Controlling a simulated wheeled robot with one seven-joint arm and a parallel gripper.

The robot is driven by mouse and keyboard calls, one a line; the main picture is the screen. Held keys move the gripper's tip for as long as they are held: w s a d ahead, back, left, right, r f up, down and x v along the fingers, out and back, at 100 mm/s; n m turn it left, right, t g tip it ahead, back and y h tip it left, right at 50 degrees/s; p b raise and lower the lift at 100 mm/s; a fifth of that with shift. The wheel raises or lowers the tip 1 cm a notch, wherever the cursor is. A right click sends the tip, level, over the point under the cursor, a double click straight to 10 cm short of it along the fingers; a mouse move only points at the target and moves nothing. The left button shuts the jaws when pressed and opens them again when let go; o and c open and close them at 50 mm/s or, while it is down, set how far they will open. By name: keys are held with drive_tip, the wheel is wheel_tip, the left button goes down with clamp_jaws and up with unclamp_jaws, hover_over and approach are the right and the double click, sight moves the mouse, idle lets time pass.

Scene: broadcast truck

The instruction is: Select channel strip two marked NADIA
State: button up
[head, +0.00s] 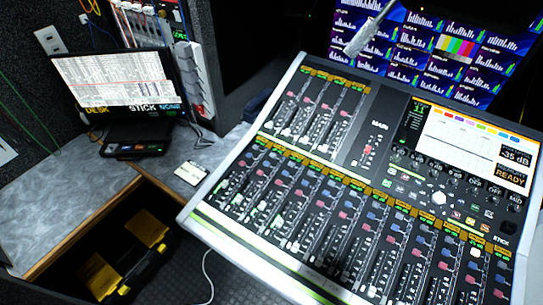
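The mixing console (345,150) fills the right half of the head view, tilted in the picture. Its long lower bank of channel strips (330,225) runs from left to lower right, with faders, red and blue buttons and small amber name displays along the top. A shorter upper bank (318,108) sits at the upper left of the console. The names are too small to read, so I cannot tell which strip is marked NADIA. The console screen (465,150) at the right is lit and shows "READY". My gripper is not in view.
A grey rod-like object (368,30) hangs over the console's far edge, before the monitor wall (450,45). At left, a laptop-like screen (118,82) stands on the grey counter (60,205). A case with yellow parts (125,265) sits in the recess below. A white card (190,173) lies on the counter.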

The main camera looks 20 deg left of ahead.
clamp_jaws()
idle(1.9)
